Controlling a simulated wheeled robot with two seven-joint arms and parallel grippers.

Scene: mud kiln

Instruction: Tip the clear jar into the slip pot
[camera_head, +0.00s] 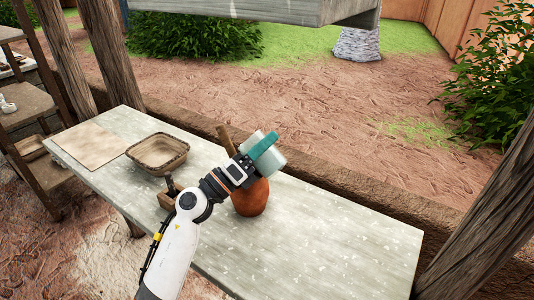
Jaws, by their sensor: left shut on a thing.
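The clear jar (273,162) looks pale and see-through and is held above the table, tilted. My left gripper (263,147), with a teal part across the jar, is shut on it. The slip pot (251,200), a round orange-brown clay pot, stands on the table below the jar. My gripper and the jar hide the pot's mouth, so I cannot tell whether anything is pouring. My right gripper is out of view.
A long grey table (340,240) is clear at its right end. A brown square basket (158,152) and a flat beige board (90,145) are on its left part. A wooden stick (226,138) rises behind my gripper. Wooden posts (485,220) stand at both sides.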

